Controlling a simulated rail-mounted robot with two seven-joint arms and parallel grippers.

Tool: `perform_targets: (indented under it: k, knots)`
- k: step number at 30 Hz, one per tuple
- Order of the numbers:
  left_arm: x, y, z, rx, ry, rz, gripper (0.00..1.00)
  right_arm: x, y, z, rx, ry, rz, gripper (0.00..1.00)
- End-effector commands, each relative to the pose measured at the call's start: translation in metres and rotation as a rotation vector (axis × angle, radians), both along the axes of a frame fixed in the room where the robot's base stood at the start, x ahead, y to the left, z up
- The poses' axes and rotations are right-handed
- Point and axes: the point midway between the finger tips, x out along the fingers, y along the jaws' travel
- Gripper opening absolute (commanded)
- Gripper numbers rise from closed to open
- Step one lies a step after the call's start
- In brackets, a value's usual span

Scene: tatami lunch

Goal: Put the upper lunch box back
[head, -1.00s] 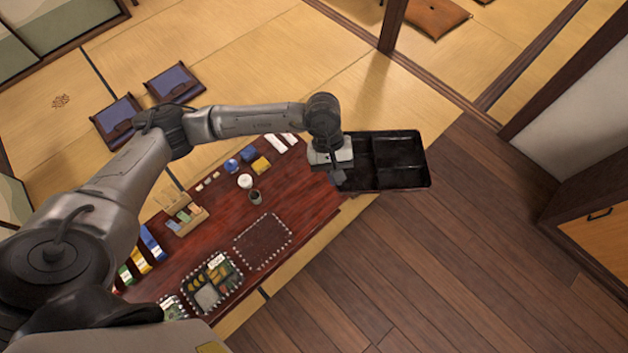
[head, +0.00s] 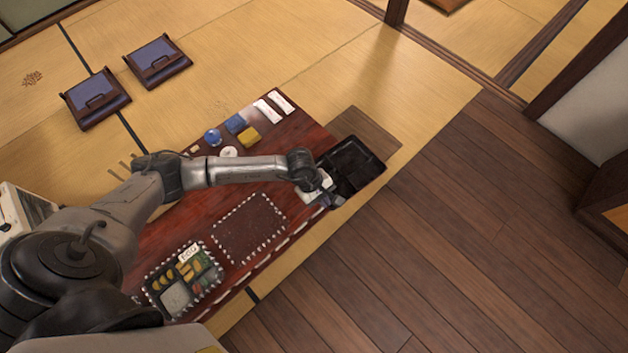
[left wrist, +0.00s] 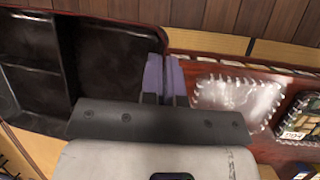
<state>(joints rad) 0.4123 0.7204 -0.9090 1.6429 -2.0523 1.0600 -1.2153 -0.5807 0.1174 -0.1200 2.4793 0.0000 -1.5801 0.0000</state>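A black, empty, divided lunch box (head: 352,168) is held at the right end of the low red table. It also fills the left of the left wrist view (left wrist: 105,60). My left gripper (head: 328,195) is at the box's near-left edge in the head view. In the left wrist view its two fingers (left wrist: 162,78) are close together on the box's side wall. A food-filled box (head: 183,282) sits on the table inside a dotted outline. An empty dotted rectangle (head: 248,230) lies between it and the held box. My right gripper is not in view.
Wooden floor at right is clear.

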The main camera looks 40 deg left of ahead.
Motion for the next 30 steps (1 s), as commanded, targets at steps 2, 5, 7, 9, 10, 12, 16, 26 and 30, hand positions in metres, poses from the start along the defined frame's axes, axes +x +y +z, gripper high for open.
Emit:
perform_targets:
  k: [2,5,7,9,10,12,16,26,30]
  knots:
    - [-0.003,0.002,-0.034,0.003,0.001,0.027,0.0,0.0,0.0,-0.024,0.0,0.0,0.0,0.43]
    - [-0.006,0.004,-0.053,0.004,0.002,0.055,0.0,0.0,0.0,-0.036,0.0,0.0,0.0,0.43]
    - [-0.007,0.005,-0.064,0.005,0.0,0.068,0.0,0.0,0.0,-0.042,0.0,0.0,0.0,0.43]
    - [-0.008,0.006,-0.07,0.007,0.0,0.078,0.0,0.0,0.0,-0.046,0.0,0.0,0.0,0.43]
    - [-0.008,0.007,-0.073,0.008,0.0,0.082,0.0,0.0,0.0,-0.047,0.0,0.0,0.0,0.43]
    - [-0.008,0.012,-0.08,0.009,0.0,0.088,0.0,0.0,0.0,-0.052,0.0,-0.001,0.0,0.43]
    - [-0.004,0.031,-0.095,0.012,0.0,0.094,0.0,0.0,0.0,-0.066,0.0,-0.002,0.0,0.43]
    - [0.009,0.095,-0.135,0.011,0.002,0.093,0.0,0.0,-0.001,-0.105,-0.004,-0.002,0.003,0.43]
    - [0.013,0.111,-0.143,0.009,0.0,0.091,0.0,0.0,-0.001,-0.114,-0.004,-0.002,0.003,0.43]
